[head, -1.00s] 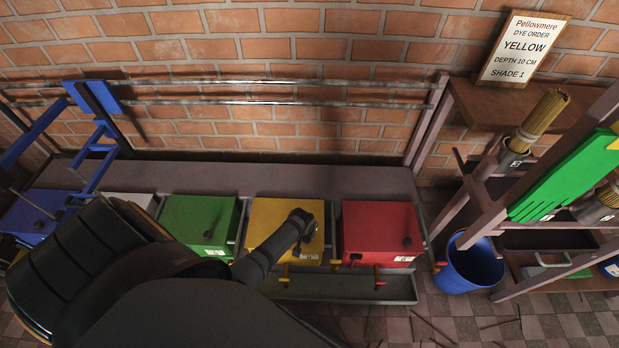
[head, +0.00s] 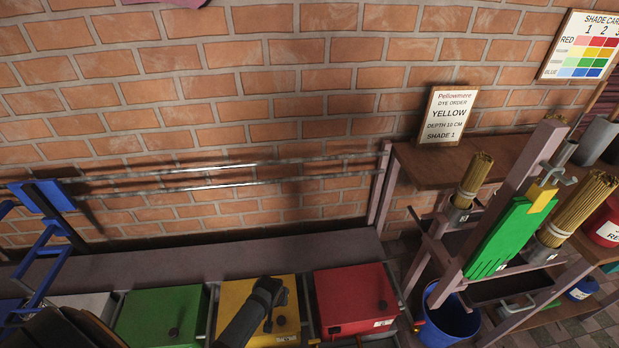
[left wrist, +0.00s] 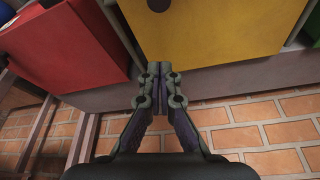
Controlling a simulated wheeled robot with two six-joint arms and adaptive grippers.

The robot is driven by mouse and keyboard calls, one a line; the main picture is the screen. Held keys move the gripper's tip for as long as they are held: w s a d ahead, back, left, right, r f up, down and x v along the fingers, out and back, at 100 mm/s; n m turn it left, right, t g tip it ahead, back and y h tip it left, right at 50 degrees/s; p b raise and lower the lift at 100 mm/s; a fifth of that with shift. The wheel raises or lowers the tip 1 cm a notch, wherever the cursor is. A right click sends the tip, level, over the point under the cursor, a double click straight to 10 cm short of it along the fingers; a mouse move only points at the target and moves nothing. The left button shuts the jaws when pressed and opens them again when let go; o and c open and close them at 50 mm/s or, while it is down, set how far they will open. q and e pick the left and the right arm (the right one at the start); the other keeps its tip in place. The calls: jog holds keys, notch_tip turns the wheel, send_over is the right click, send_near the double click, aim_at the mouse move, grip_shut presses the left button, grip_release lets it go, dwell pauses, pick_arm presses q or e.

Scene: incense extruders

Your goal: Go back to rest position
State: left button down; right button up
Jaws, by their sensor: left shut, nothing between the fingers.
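My left gripper (head: 270,290) is over the yellow box (head: 288,315) in the head view, its arm coming in from the lower left. In the left wrist view its two fingers (left wrist: 160,85) are together with nothing between them. There the yellow lid (left wrist: 220,35) is ahead to the right and the red box (left wrist: 75,45) to the left. Whether the fingertips touch anything cannot be told. My right gripper is in neither view.
A red box (head: 352,300) and a green box (head: 160,318) flank the yellow one. A blue frame (head: 50,245) stands at left. At right are a wooden rack (head: 500,235) holding stick bundles and a blue bucket (head: 450,322). Metal rails (head: 240,175) run along the brick wall.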

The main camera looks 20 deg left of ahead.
pick_arm(q)
jog(key=shift+f, duration=0.1)
jog(key=s+f+m+g, duration=0.1)
jog(key=s+f, duration=0.5)
jog(key=s, duration=0.4)
jog(key=s+f+m+g, duration=0.1)
jog(key=s+f, duration=0.5)
jog(key=s, duration=0.3)
jog(key=s+f+m, duration=0.2)
jog(key=s+f, duration=0.5)
jog(key=s, duration=0.3)
jog(key=s+r+p, duration=0.3)
jog(key=r+p, duration=1.1)
jog(key=p, duration=0.1)
jog(key=shift+s+a+g, duration=0.25)
jog(key=shift+s+g, duration=0.05)
jog(key=shift+s, duration=0.1)
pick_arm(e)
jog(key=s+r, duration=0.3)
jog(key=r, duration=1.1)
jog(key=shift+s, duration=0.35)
